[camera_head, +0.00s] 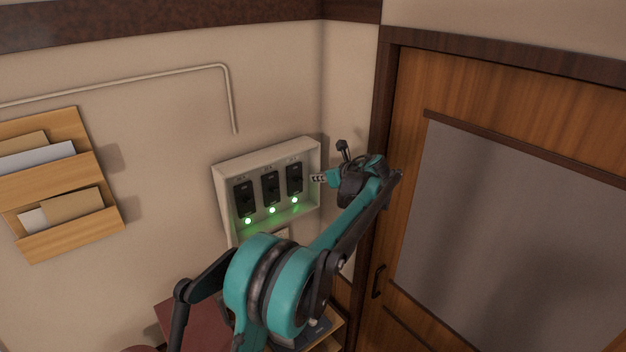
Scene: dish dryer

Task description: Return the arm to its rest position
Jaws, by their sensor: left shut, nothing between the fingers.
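My left arm reaches up from the bottom of the head view. Its gripper (319,179) is at the right side of a pale wall panel (225,190), close to the rightmost switch. The gripper is shut and holds nothing. I cannot tell whether its fingertips touch the panel. The panel carries three black switches, at left (245,198), middle (270,188) and right (294,179). A green light glows under each switch. My right gripper is not in view.
A wooden door (412,85) with a grey panel stands close to the right of my arm. A wooden letter rack (70,240) hangs at the left. A conduit (150,78) runs along the wall above. Dark red furniture (190,325) is below.

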